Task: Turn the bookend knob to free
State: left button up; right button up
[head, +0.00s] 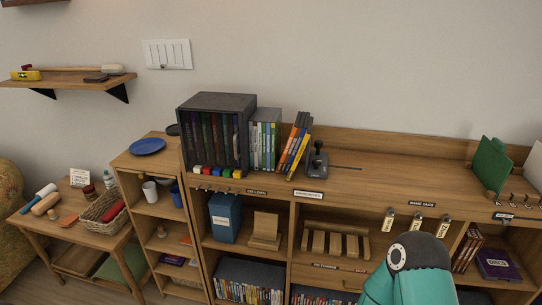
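The bookend (314,168) is a dark grey piece on the shelf top, at the right end of a row of cases. Its knob (318,146) is dark and stands upright on it. The knob's setting is too small to tell. A thin dark slot (346,168) runs right from the bookend along the shelf top. Several orange and yellow cases (297,146) lean beside the bookend on its left. Neither gripper is in view. Only a teal link of my own arm shows at the bottom right, well apart from the bookend.
A dark box of cases (217,135) and upright cases (264,143) stand left of the leaning ones. The shelf top right of the bookend is clear up to a green panel (491,165). Tags (416,220) hang below the front edge.

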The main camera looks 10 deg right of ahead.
aim_at(317, 163)
jog(key=z, duration=0.75)
jog(key=i, duration=0.15)
jog(key=u, duration=2)
jog(key=k, duration=1.05)
jog(key=z, duration=1.4)
jog(key=i, duration=0.95)
jog(key=z, duration=0.05)
